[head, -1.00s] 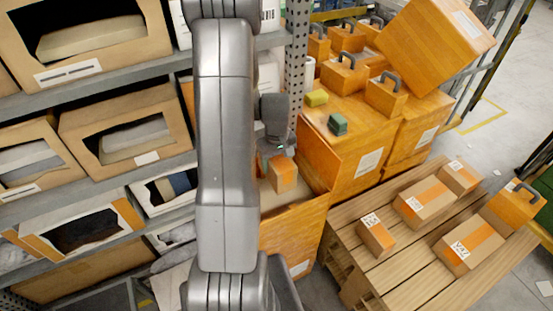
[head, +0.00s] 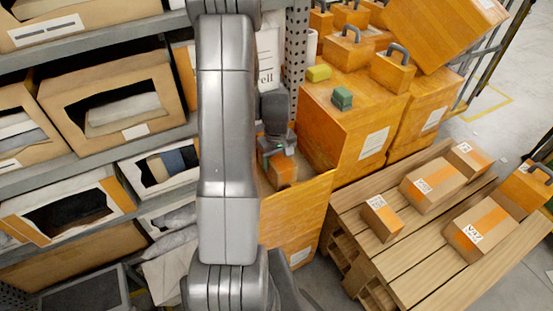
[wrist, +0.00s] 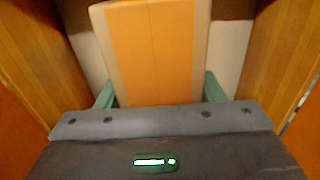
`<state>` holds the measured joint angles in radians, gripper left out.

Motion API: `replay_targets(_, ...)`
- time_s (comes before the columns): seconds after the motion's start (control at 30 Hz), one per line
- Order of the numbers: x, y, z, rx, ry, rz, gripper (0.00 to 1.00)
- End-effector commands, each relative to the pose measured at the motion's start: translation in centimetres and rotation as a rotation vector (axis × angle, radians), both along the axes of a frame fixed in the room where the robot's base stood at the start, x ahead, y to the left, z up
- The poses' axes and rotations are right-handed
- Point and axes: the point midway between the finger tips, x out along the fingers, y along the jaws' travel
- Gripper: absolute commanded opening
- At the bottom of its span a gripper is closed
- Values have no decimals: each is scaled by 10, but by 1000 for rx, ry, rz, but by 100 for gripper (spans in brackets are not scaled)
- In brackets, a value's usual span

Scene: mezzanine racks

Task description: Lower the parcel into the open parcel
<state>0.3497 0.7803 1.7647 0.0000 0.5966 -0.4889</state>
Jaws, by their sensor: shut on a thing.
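My gripper (head: 279,163) is shut on a small cardboard parcel with an orange band (head: 284,174). In the head view it holds the parcel inside the mouth of the large open orange parcel (head: 300,222), behind its front wall. In the wrist view the held parcel (wrist: 150,50) fills the middle, with a greenish finger on each side. The open parcel's wooden-looking walls (wrist: 35,50) rise to the left and right of it. My arm covers the left part of the open parcel in the head view. The gap under the held parcel is hidden.
A closed orange box (head: 350,125) bearing a yellow block (head: 318,73) and a green block (head: 342,98) stands just behind. A wooden pallet (head: 400,255) with several parcels is at right. Shelving with boxes (head: 108,100) is at left; a perforated post (head: 297,60) stands close by.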

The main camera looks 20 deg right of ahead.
Motion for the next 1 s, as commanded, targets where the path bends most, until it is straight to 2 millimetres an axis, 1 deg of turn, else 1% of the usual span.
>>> replay_targets(0.1, 0, 0, -4, 0, -1, 0, 30)
replay_targets(0.37, 0, 0, -4, 0, -1, 0, 30)
replay_targets(0.4, 0, 0, -4, 0, 0, 0, 64)
replay_targets(0.47, 0, 0, -4, 0, 0, 0, 75)
replay_targets(0.5, 0, 0, -4, 0, 0, 0, 83)
replay_targets(0.53, 0, 0, -4, 0, 0, 0, 87)
replay_targets(0.83, 0, 0, -3, 0, 0, 0, 87)
replay_targets(0.93, 0, 0, 4, -1, -1, 0, 87)
replay_targets(1.0, 1, 0, 13, -2, -3, 0, 87)
